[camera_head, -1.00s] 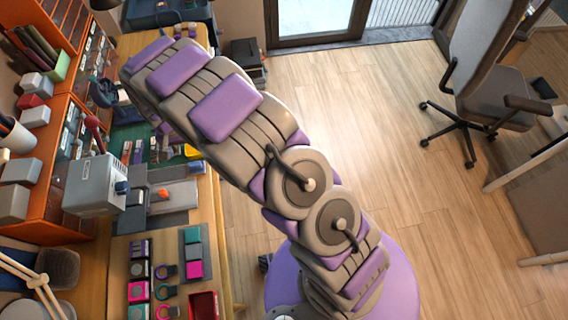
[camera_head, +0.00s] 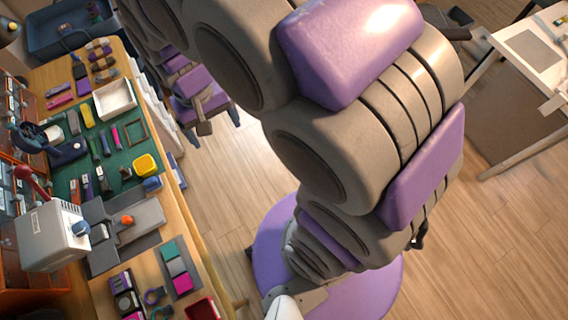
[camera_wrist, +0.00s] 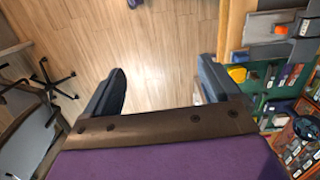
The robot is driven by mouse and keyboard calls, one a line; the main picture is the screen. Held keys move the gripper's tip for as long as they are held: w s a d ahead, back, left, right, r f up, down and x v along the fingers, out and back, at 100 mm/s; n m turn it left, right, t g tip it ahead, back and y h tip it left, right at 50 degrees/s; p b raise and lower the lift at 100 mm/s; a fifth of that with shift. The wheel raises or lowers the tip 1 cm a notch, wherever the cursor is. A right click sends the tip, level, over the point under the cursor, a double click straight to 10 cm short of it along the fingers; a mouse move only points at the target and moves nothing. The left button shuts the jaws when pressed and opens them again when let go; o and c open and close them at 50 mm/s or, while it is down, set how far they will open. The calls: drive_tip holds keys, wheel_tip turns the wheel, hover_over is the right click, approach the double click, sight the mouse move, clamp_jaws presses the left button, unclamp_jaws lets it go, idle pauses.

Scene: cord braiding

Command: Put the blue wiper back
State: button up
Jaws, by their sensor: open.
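My gripper (camera_wrist: 162,70) is open in the wrist view, with its two dark fingers wide apart and only wooden floor between them. A small blue block (camera_head: 152,184) lies at the right edge of the green mat (camera_head: 120,174) in the head view, beside a yellow block (camera_head: 146,165). I cannot tell whether this block is the blue wiper. My arm fills the middle of the head view and hides part of the floor.
The wooden bench (camera_head: 190,235) runs along the left. It carries a grey machine (camera_head: 52,236), a white tray (camera_head: 115,99), small tools and colored blocks. A blue bin (camera_head: 65,32) stands at the back left. An office chair (camera_wrist: 45,85) stands left in the wrist view. Floor between is clear.

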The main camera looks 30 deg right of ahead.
drive_tip(key=s+d+r, duration=0.1)
drive_tip(key=s+d, duration=0.2)
drive_tip(key=s, duration=0.6)
drive_tip(key=s+d+r, duration=0.2)
drive_tip(key=s+d, duration=0.1)
drive_tip(key=s, duration=0.5)
drive_tip(key=shift+s+d+n+g, duration=0.25)
drive_tip(key=shift+s+n+g, duration=0.05)
drive_tip(key=shift+s, duration=0.1)
